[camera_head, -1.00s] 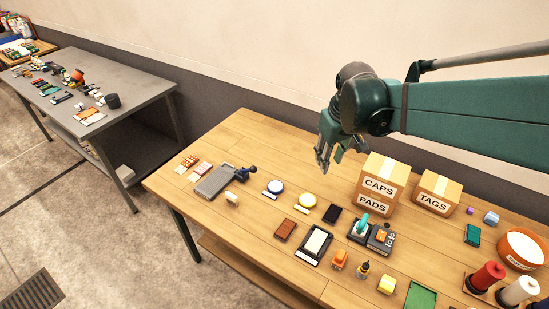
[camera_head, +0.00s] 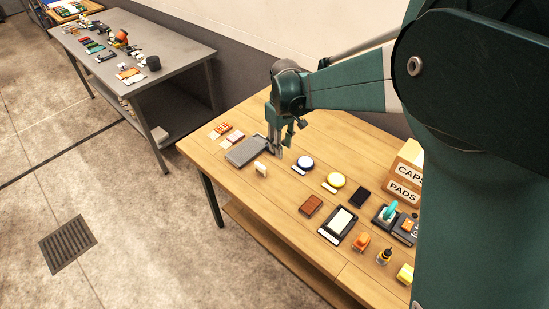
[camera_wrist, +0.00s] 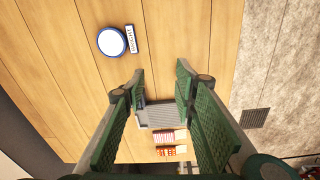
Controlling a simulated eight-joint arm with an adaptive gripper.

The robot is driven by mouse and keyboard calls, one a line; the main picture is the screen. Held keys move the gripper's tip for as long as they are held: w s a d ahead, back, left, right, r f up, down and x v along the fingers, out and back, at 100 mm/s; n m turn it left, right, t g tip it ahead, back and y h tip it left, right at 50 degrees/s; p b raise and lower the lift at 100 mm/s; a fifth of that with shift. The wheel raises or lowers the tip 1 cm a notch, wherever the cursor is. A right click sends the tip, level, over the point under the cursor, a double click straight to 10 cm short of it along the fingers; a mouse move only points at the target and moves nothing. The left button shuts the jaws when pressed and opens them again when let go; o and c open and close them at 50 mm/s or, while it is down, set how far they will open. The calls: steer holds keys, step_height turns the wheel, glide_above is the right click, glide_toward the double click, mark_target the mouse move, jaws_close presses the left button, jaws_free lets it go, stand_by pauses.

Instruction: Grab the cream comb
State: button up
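A small cream piece (camera_head: 261,169), which looks like the cream comb, stands on the wooden table near its front left edge, beside the grey flat tray (camera_head: 247,151). It is too small to make out teeth. My gripper (camera_head: 276,152) is above the table just behind and right of the cream piece, apart from it. In the wrist view my gripper (camera_wrist: 160,105) is open, with green ribbed fingers wide apart and nothing held. The grey tray (camera_wrist: 162,116) shows between the fingers. I cannot make out the cream piece there; a finger may hide it.
Patterned pieces (camera_head: 222,130) lie beyond the tray. A brown block (camera_head: 311,205) and a black-framed pad (camera_head: 338,224) are nearer the front. The cardboard box (camera_head: 404,178) stands farther right.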

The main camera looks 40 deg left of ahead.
steer(key=n, duration=0.2)
glide_above(260, 165)
step_height(260, 165, down, 6)
steer(key=shift+w+a, duration=0.1)
steer(key=shift+f, duration=0.15)
steer(key=shift+f, duration=1.15)
steer(key=shift+f, duration=0.15)
steer(key=shift+f+b, duration=0.35)
steer(key=shift+f, duration=2.1)
jaws_close()
